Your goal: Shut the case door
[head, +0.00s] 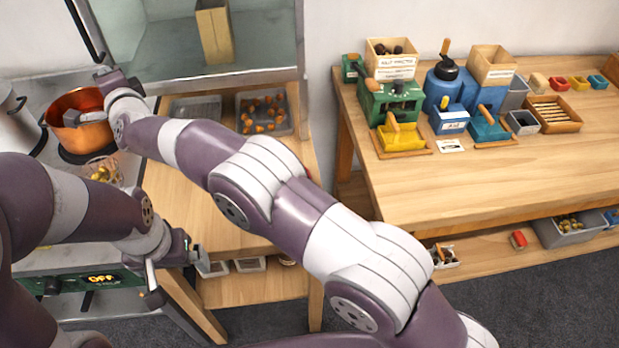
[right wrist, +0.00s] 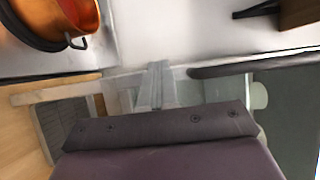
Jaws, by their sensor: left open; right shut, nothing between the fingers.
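The glass case (head: 240,77) stands at the back, with a tall tan box (head: 214,32) inside. A dark upright bar (head: 84,28), which looks like the case door's handle, stands left of the case opening, so the door appears swung open to the left. The door's glass is hard to make out. My right gripper (head: 102,76) is shut and empty near the case's lower left corner, beside the copper pot; its closed fingers show in the right wrist view (right wrist: 156,85). Contact with the door cannot be told. My left gripper (head: 176,268) is open and empty, low in front of the stove.
A copper pot (head: 82,132) sits on the stove at left, also in the right wrist view (right wrist: 85,20). Trays, one with chestnuts (head: 262,128), lie below the case. My right arm crosses the middle. A wooden table (head: 450,180) with machines and boxes stands at right.

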